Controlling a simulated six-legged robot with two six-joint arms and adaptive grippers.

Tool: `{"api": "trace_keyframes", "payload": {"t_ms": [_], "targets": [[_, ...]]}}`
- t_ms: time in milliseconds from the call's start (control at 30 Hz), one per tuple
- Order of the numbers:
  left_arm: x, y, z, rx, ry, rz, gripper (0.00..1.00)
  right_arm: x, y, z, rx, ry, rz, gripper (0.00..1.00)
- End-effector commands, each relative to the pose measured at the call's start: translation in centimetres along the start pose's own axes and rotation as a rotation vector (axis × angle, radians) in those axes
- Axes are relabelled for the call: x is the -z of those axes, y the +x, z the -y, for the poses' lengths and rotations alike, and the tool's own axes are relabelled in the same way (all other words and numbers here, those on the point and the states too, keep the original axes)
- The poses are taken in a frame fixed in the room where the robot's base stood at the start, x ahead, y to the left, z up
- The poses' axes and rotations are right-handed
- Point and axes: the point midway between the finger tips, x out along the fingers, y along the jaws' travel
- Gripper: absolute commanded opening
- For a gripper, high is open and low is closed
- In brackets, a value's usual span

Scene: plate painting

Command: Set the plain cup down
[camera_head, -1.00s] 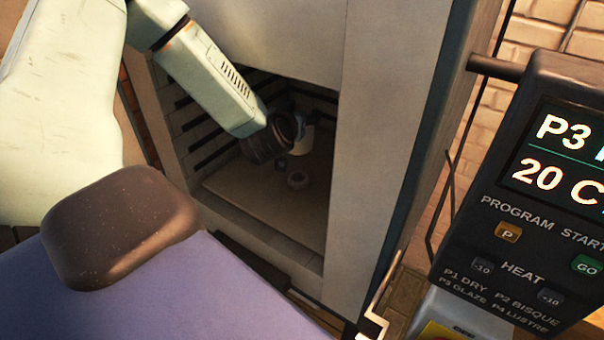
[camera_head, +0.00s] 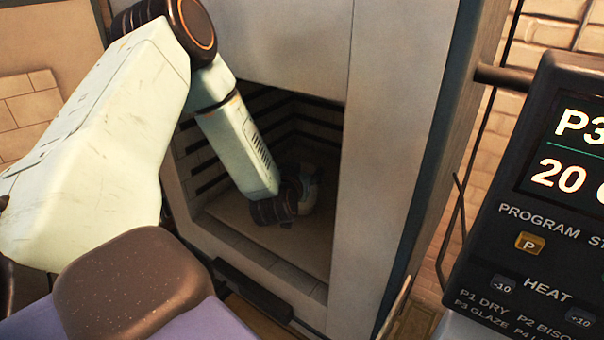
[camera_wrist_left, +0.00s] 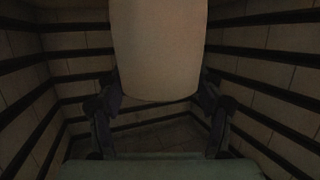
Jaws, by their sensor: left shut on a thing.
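My left gripper (camera_head: 290,203) is inside the kiln chamber, low over its floor (camera_head: 235,222). It is shut on the plain cup (camera_head: 309,188), a pale cup partly hidden behind the gripper in the head view. In the left wrist view the cup (camera_wrist_left: 158,50) fills the top middle, smooth and unmarked, with the dark fingers of the gripper (camera_wrist_left: 160,112) on either side of it. I cannot tell whether the cup's base touches the floor. My right gripper is not in view.
The kiln's side wall (camera_head: 385,170) bounds the opening on the right. Dark grooved bands (camera_wrist_left: 270,52) line the chamber walls close around the cup. A control panel (camera_head: 545,215) stands at the far right. Some floor is bare at the chamber's front.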

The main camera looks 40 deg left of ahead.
Motion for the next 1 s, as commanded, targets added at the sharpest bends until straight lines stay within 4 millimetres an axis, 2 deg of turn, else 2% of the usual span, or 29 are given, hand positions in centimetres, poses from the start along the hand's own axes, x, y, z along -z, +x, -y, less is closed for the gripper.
{"api": "trace_keyframes", "payload": {"t_ms": [33,300,667,767,1000], "targets": [[-0.1,-0.1,0.0,0.000,0.000,0.005,0.69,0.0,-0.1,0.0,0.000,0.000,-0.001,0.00],[-0.1,-0.1,0.0,0.000,0.000,0.005,0.90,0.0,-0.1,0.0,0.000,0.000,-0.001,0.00],[-0.1,-0.4,0.0,0.000,0.000,0.006,0.90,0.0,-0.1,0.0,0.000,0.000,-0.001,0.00],[-0.1,-1.4,0.1,0.000,-0.001,0.008,0.90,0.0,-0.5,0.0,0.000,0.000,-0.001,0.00],[0.0,-6.1,0.0,-0.001,-0.003,0.010,0.90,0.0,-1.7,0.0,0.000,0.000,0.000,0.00]]}}
